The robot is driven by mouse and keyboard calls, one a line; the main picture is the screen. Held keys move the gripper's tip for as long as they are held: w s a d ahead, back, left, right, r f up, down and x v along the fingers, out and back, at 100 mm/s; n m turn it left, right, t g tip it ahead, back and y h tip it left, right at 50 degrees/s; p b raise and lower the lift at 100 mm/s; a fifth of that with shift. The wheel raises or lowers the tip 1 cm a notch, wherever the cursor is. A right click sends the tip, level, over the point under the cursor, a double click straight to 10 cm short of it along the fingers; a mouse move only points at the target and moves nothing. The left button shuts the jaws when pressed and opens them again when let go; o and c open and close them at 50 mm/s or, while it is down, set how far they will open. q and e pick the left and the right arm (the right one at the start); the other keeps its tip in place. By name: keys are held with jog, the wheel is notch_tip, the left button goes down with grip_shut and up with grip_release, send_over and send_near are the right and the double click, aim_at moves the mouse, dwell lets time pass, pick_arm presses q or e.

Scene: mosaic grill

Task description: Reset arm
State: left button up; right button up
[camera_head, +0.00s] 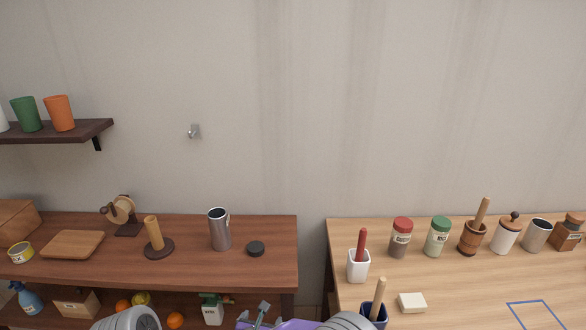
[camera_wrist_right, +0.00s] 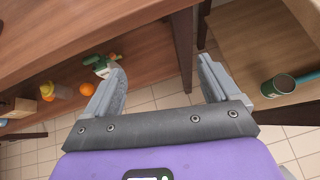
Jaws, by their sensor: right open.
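My right gripper (camera_head: 258,314) shows at the bottom middle of the head view, in front of the left table's lower shelf. In the right wrist view its two fingers (camera_wrist_right: 160,85) are spread wide apart with nothing between them. Behind them are the table leg and tiled floor. My right arm's purple and grey parts show at the bottom edge of the head view. A grey rounded part of my left arm shows at the bottom left. The left gripper itself is out of view.
The dark wooden table (camera_head: 110,257) holds a metal tumbler (camera_head: 220,230), a black lid (camera_head: 256,249) and a board (camera_head: 73,245). A gap separates it from the lighter table (camera_head: 450,290) with jars. Oranges and a spray bottle (camera_wrist_right: 102,64) are on the lower shelf.

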jog(key=s+d+f+m+g+p, duration=0.1)
jog(key=s+d+f+m+g, duration=0.6)
jog(key=d+f, duration=0.25)
jog(key=s+d+f+m+g+y+p, duration=0.1)
jog(key=s+d+f+m+y, duration=0.1)
jog(key=s+m, duration=0.7)
jog(key=s+d+f+m+g+y+p, duration=0.2)
jog(key=s+d+m, duration=0.4)
jog(key=m, duration=1.4)
notch_tip(320, 180, down, 3)
jog(key=s+y, duration=0.1)
jog(key=s, duration=0.2)
jog(key=shift+d+p, duration=0.3)
jog(key=shift+d, duration=0.1)
jog(key=shift+r, duration=0.1)
